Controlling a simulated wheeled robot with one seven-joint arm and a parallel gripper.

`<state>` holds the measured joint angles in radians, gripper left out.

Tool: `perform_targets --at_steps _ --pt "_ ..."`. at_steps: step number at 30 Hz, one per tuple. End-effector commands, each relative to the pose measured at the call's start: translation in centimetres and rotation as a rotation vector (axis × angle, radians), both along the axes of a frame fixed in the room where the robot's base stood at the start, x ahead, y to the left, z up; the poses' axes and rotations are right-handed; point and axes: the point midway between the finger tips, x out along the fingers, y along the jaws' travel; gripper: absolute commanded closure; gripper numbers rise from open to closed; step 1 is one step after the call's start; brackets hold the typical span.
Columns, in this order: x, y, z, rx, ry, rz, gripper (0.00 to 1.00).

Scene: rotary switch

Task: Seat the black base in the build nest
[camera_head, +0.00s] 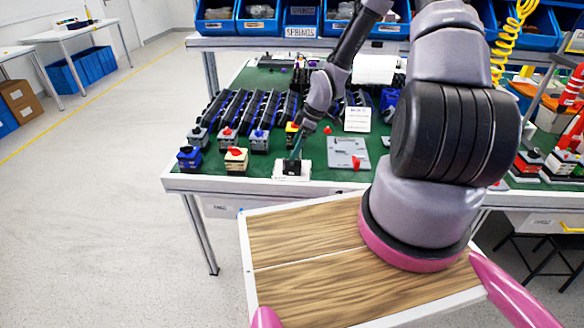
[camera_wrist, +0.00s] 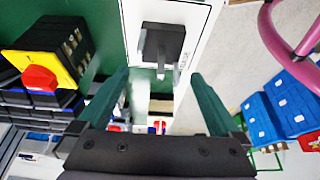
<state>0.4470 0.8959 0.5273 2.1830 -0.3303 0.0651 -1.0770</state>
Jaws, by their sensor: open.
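A small black base (camera_head: 292,167) stands on a white plate at the front edge of the green bench. The white plate (camera_head: 306,173) looks like the build nest. In the wrist view the black base (camera_wrist: 162,42) sits on the white plate (camera_wrist: 132,14), with a grey post on its near side. I cannot tell how deep it sits. My gripper (camera_head: 295,154) is just above the base in the head view. In the wrist view my gripper (camera_wrist: 160,75) is open, its two green fingers apart with the base beyond the gap between their tips.
Finished-looking switches stand left of the plate, one with a red knob on a yellow top (camera_wrist: 40,78). A grey plate (camera_head: 348,152) with a red piece lies to the right. Rows of dark racks (camera_head: 245,108) stand behind. Blue bins (camera_head: 258,18) sit on a shelf above.

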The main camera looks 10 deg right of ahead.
Motion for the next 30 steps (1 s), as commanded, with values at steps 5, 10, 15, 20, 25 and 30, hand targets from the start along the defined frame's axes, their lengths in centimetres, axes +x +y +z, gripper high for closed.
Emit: perform_targets --at_steps 5,10,15,20,25,30 --pt "0.2 0.5 -1.4 -0.001 -0.001 0.0 0.0" --pt "0.3 1.4 -3.3 -0.001 0.003 0.0 0.0" --pt "0.6 2.2 -5.5 -0.001 0.002 -0.001 0.0" --pt "0.8 2.5 -6.1 -0.002 0.0 -0.003 0.0" --pt "0.8 2.4 -6.1 -0.002 0.0 -0.003 0.04" --pt "0.8 2.4 -6.1 -0.002 0.0 -0.003 0.69"
